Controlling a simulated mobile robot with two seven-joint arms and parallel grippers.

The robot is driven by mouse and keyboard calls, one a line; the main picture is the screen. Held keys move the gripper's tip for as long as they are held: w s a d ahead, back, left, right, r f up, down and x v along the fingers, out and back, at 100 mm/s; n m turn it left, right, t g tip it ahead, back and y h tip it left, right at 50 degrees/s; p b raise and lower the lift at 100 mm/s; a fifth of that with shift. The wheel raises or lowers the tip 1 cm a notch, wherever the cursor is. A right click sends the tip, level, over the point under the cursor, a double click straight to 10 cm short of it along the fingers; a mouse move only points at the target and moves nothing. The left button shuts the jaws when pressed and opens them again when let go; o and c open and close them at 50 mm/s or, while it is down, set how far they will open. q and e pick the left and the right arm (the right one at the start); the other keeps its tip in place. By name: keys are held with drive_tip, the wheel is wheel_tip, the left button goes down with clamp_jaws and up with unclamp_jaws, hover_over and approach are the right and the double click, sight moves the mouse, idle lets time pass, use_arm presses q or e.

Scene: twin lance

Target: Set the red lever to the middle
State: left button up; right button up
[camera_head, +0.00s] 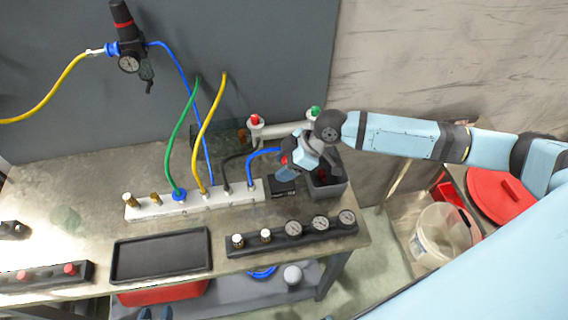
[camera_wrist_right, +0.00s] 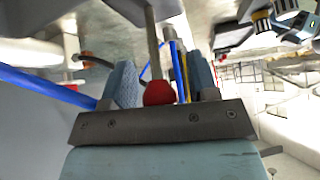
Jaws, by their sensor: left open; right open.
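The red lever shows in the right wrist view as a red ball knob (camera_wrist_right: 159,92) on a thin metal rod. It stands between the two blue finger pads of my right gripper (camera_wrist_right: 165,78), which is open, with gaps on both sides. In the head view a small red spot, likely this knob (camera_head: 284,160), shows at the right gripper (camera_head: 287,170), above a black block (camera_head: 282,189) on the bench. The gripper hides most of the lever, so its setting cannot be told.
A white manifold (camera_head: 225,198) with blue, yellow and green hoses lies left of the lever. A dark bin (camera_head: 333,188) stands right of it. A black gauge strip (camera_head: 275,243) and a black tray (camera_head: 160,258) lie in front. Red-topped (camera_head: 255,120) and green-topped (camera_head: 314,112) posts stand behind.

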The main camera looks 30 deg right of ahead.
drive_tip(key=b+v, duration=0.1)
drive_tip(key=v, duration=1.2)
drive_tip(key=shift+d+r, duration=0.15)
drive_tip(key=shift+r, duration=0.1)
drive_tip(key=shift+s, duration=0.1)
drive_tip(key=shift+s+d+f+m+b, duration=0.15)
drive_tip(key=shift+d+f+m+b, duration=0.05)
drive_tip(key=shift+m+b, duration=0.25)
drive_tip(key=c, duration=0.5)
drive_tip(key=m+b, duration=0.1)
drive_tip(key=s+d+m+y, duration=0.1)
drive_tip(key=m, duration=0.1)
drive_tip(key=d+f+m+b, duration=0.1)
drive_tip(key=shift+s+d+m+y+b, duration=0.15)
drive_tip(key=shift+s+m+y+b, duration=0.1)
drive_tip(key=shift+s+y+b, duration=0.05)
clamp_jaws()
drive_tip(key=s+d+m+t+y+b, duration=0.1)
drive_tip(key=d+m+y+b, duration=0.2)
drive_tip(key=m, duration=0.6)
drive_tip(key=w+a+f+m+p, duration=0.1)
drive_tip(key=w+a+f, duration=0.1)
drive_tip(key=a, duration=0.3)
drive_tip(key=w+a+f+m+h+p, duration=0.1)
drive_tip(key=w+a+f, duration=0.1)
drive_tip(key=a, duration=0.3)
drive_tip(key=shift+w+f+t, duration=0.3)
drive_tip(key=shift+f+t, duration=0.1)
drive_tip(key=shift+f, duration=0.45)
